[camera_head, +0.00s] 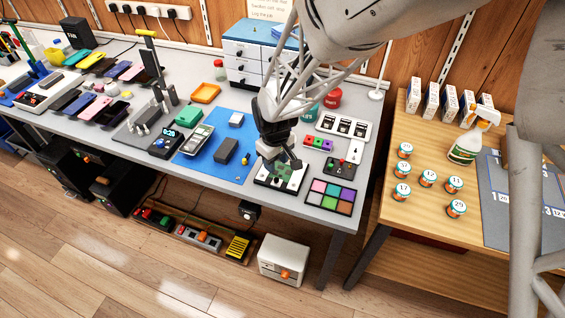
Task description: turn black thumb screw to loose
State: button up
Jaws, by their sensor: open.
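My gripper (281,161) is open and points down over a small fixture (292,184) near the front edge of the grey table. The fixture has a white top on a dark base, with a green piece (283,172) on it just under the fingers. The black thumb screw cannot be made out; the dark fingers cover part of the fixture and everything there is small. I cannot tell whether the fingers touch the fixture.
A tray of coloured squares (331,196) lies right of the fixture, and a dark box with a lever (344,171) stands behind that tray. A blue mat (207,171) with devices lies to the left. White drawers (246,67) stand behind. A wooden table (391,181) with numbered jars is at right.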

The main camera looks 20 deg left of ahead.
aim_at(276, 179)
jog(key=m, duration=1.2)
jog(key=shift+m, duration=0.3)
jog(key=m, duration=0.3)
jog(key=shift+m, duration=0.4)
jog(key=shift+f, duration=0.1)
jog(key=shift+f, duration=3.75)
